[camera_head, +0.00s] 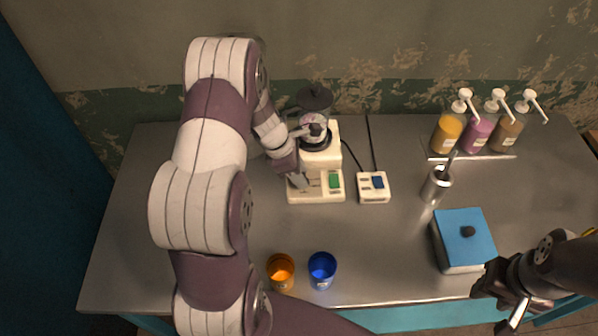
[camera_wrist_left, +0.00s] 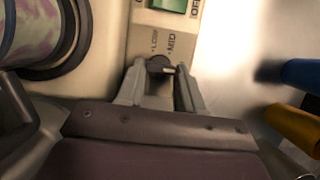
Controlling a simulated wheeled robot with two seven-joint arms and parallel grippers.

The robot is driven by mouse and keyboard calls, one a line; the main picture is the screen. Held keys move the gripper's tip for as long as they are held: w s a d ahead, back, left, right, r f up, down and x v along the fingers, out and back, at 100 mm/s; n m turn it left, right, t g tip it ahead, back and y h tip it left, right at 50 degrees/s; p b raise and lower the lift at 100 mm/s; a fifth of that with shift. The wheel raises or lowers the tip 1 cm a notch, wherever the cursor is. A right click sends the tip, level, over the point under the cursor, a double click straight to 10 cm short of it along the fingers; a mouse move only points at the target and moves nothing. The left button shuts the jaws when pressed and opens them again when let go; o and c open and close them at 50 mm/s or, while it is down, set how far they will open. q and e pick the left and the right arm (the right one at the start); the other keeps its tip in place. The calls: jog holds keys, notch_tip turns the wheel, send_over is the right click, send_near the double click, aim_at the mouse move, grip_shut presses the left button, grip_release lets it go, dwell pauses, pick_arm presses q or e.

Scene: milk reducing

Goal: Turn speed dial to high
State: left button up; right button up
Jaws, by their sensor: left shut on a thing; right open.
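The speed dial (camera_wrist_left: 158,63) is a small dark knob on the cream base of the blender (camera_head: 316,197). It shows in the left wrist view between the fingertips of my left gripper (camera_wrist_left: 160,72). LOW and MID labels are readable beside it; a HIGH label is not visible. The pointer's exact setting is hard to tell. My left gripper is shut on the dial, and it also shows at the base in the head view (camera_head: 298,181). My right gripper (camera_head: 513,310) is open and empty at the lower right, away from the blender.
A green switch (camera_head: 335,181) sits beside the dial. A power strip (camera_head: 373,187) stands right of the base. Orange (camera_head: 281,271) and blue (camera_head: 322,270) cups stand near the front edge. A blue-lidded box (camera_head: 464,240), metal cup (camera_head: 436,187) and pump bottles (camera_head: 478,134) are further right.

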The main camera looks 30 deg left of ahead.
pick_arm(q)
jog(key=shift+r, duration=0.1)
jog(key=o, duration=0.8)
jog(key=shift+c, duration=0.2)
jog(key=v, duration=1.2)
jog(key=shift+r, duration=0.25)
jog(key=shift+s, duration=0.1)
